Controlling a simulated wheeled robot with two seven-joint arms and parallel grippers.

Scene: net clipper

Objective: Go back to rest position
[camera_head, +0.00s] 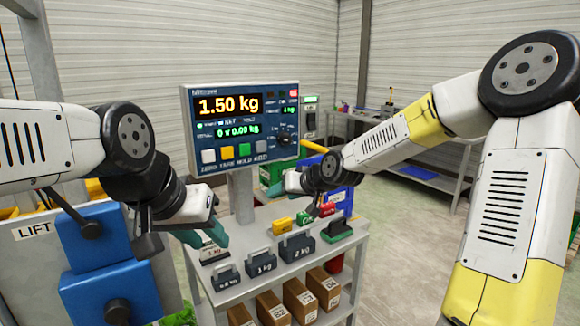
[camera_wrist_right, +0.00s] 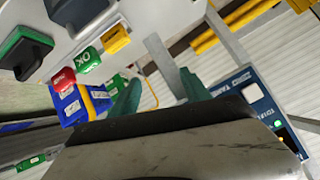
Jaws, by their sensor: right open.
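My left gripper (camera_head: 203,236) has teal fingertips low over the leftmost grey item (camera_head: 214,253) on the shelf unit's top. Whether its fingers touch or hold that item is unclear. The scale display (camera_head: 240,125) reads 1.50 kg. Dark weights, a small one (camera_head: 226,277), a 1 kg one (camera_head: 261,262) and a 2 kg one (camera_head: 297,246), stand in a row.
Yellow (camera_head: 282,225), green (camera_head: 304,218) and red (camera_head: 327,209) blocks and a green-based dark stamp-like item (camera_head: 337,231) sit on the grey top. Cardboard boxes (camera_head: 271,309) fill the shelf below. Floor at right is open.

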